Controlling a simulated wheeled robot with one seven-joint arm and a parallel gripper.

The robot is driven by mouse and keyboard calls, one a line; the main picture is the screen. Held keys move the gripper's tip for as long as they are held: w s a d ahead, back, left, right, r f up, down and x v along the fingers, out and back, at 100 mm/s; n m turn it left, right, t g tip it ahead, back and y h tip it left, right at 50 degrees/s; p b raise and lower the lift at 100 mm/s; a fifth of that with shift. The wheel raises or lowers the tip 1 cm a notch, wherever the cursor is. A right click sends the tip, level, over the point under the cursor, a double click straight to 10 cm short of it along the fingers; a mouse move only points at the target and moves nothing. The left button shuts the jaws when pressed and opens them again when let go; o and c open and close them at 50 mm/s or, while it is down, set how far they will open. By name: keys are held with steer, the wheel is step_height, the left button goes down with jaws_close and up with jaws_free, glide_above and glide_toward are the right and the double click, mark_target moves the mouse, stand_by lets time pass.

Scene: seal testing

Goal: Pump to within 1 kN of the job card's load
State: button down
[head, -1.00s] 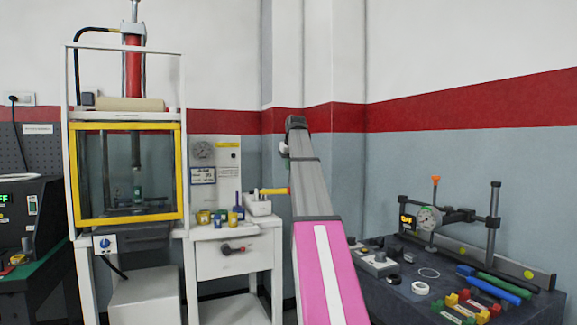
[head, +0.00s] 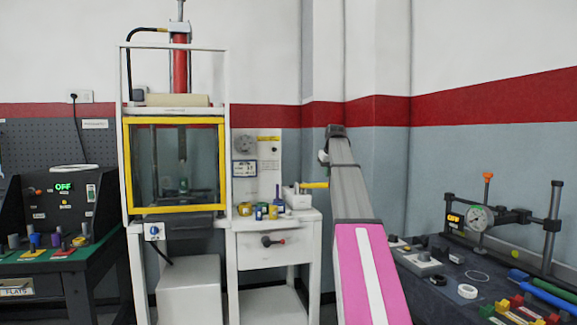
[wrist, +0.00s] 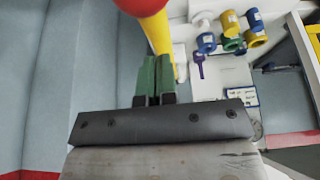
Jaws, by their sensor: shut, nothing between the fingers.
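The white hand pump (head: 298,198) sits on the white cabinet top, with a yellow lever (head: 316,185) pointing right toward my arm. In the wrist view the yellow lever (wrist: 158,32) and its red end (wrist: 140,6) lie just beyond my gripper (wrist: 154,62). The green fingers are shut and empty; whether they touch the lever I cannot tell. In the head view my gripper is not clearly seen. The job card may be the blue-edged card (head: 244,169) on the back panel; its writing is too small to read. A round gauge (head: 245,145) hangs above it, its reading illegible.
The press with its yellow-framed guard (head: 127,170) and red cylinder (head: 180,65) stands left of the cabinet. Several blue, yellow and green fittings (head: 259,212) stand beside the pump. A dark bench (head: 440,285) with instruments is at right, another bench (head: 50,255) at left.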

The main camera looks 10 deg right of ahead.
steer(key=shift+f, duration=0.1)
step_height(320, 180, down, 15)
steer(key=shift+s, duration=0.2)
stand_by(0.7)
steer(key=r, duration=1.2)
steer(key=shift+w+r, duration=0.3)
steer(key=shift+w, duration=0.05)
steer(key=shift+s+r, duration=0.1)
steer(key=shift+r, duration=0.25)
steer(key=shift+f, duration=0.15)
